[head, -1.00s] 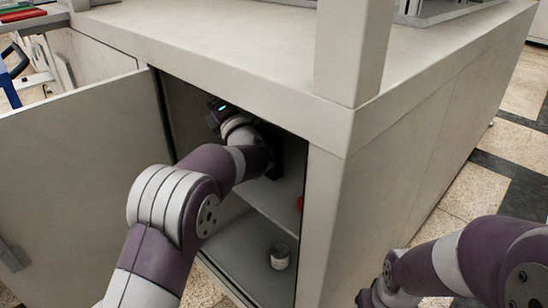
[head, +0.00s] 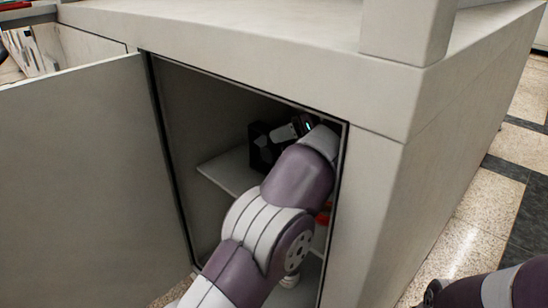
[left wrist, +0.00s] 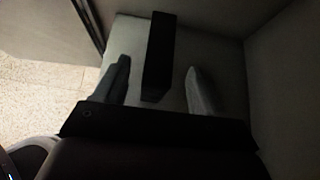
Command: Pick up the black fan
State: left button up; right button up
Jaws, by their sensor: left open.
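The black fan (head: 258,147) is a dark boxy shape standing on the upper shelf inside the open cabinet, partly hidden by my left wrist in the head view. In the left wrist view the fan (left wrist: 158,55) is a narrow black block seen from above. My left gripper (left wrist: 157,70) is open, with one finger on each side of the fan. A gap shows between the fan and each finger. In the head view its fingers are hard to make out against the fan. My right arm shows at the lower right, but its gripper is out of the picture.
The cabinet door (head: 75,185) stands open at the left. The shelf (head: 228,170) is bare left of the fan. A red item (head: 323,217) is behind my arm, and a small pale jar (head: 290,281) is below. The cabinet's right side post (head: 365,200) is close to my arm.

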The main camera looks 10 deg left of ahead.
aim_at(271, 153)
pick_arm(q)
jog(key=b+x, duration=0.3)
jog(key=x, duration=0.3)
jog(key=shift+a+f, duration=0.15)
jog(key=shift+f, duration=0.15)
jog(key=shift+r, duration=0.15)
grip_shut()
jog(key=shift+r, duration=0.1)
